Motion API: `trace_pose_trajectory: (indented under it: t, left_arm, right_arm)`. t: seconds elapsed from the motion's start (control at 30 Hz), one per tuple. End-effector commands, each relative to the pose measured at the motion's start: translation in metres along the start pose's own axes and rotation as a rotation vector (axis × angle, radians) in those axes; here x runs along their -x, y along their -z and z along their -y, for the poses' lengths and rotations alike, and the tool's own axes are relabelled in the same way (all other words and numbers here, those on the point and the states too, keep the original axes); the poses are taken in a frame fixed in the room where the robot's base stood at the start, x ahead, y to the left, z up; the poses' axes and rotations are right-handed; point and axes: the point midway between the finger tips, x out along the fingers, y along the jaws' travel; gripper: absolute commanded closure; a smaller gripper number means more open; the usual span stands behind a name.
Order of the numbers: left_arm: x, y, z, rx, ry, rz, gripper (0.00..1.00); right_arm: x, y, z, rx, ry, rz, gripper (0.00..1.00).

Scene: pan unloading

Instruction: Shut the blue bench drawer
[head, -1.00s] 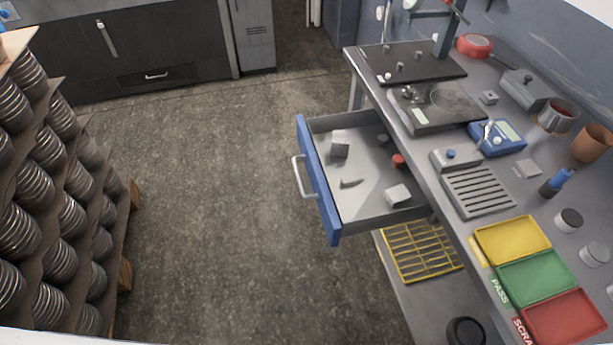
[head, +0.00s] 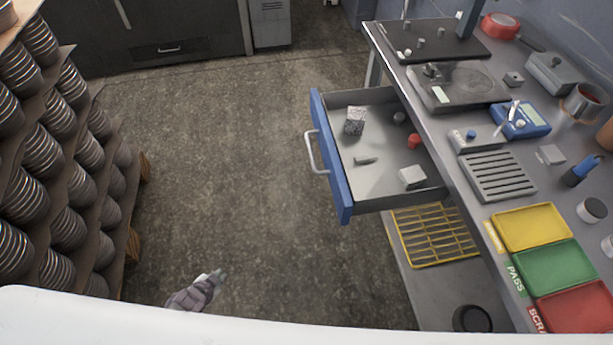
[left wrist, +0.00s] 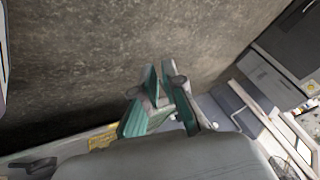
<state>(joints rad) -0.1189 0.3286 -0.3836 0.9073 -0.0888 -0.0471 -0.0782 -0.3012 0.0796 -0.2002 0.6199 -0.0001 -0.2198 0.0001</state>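The blue bench drawer (head: 332,165) is pulled out from the left side of the workbench (head: 452,150). Its blue front and silver handle (head: 312,152) face left over the floor. Inside lie a speckled block, a pale block, a red cylinder and other small parts. My left gripper (head: 220,275) is low over the floor, left of the drawer and nearer to me, apart from it. In the left wrist view, its two fingers (left wrist: 159,68) come close together at the tips with nothing between them. My right gripper is not in view.
A rack of stacked discs (head: 60,170) stands at the left. Bare floor (head: 230,170) lies between it and the drawer. A yellow grid (head: 435,235) lies on a low shelf below the bench. Yellow, green and red trays (head: 535,228) sit on the bench top.

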Motion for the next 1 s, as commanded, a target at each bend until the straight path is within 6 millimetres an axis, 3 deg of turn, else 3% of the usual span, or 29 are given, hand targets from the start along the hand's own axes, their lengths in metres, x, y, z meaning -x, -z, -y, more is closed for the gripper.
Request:
trace_pose_trajectory:
  t: [0.03,0.1,0.17,0.2,0.23,0.3,0.33,0.4,0.5,0.6,0.77,1.0]
  left_arm:
    - [-0.013,0.045,0.042,-0.119,0.046,-0.124,1.0]
    - [-0.01,0.112,0.086,-0.293,0.098,-0.292,1.0]
    - [0.004,0.173,0.114,-0.466,0.141,-0.449,1.0]
    - [0.02,0.213,0.126,-0.597,0.166,-0.561,1.0]
    - [0.035,0.24,0.131,-0.697,0.182,-0.645,1.0]
    - [0.074,0.287,0.129,-0.92,0.202,-0.818,1.0]
    - [0.091,0.3,0.124,-1.002,0.204,-0.88,1.0]
    - [0.125,0.317,0.111,-1.164,0.2,-0.999,1.0]
    - [0.161,0.324,0.092,-1.319,0.184,-1.112,1.0]
    - [0.18,0.325,0.082,-1.395,0.171,-1.17,1.0]
    - [0.185,0.333,0.073,-1.417,0.167,-1.192,1.0]
    - [0.165,0.366,0.05,-1.412,0.167,-1.193,1.0]
  right_arm:
    - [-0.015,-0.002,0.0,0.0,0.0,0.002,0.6]
    - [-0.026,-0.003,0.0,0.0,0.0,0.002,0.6]
    - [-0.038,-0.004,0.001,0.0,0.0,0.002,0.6]
    - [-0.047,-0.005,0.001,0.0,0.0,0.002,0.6]
    - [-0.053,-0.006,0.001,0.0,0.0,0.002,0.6]
    - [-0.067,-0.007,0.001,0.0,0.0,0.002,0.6]
    - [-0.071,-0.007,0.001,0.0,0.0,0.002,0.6]
    - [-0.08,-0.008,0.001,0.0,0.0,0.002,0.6]
    - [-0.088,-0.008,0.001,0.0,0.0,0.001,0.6]
    - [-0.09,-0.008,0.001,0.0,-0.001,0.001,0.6]
    - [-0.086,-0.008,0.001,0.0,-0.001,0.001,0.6]
    - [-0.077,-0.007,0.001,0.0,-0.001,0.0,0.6]
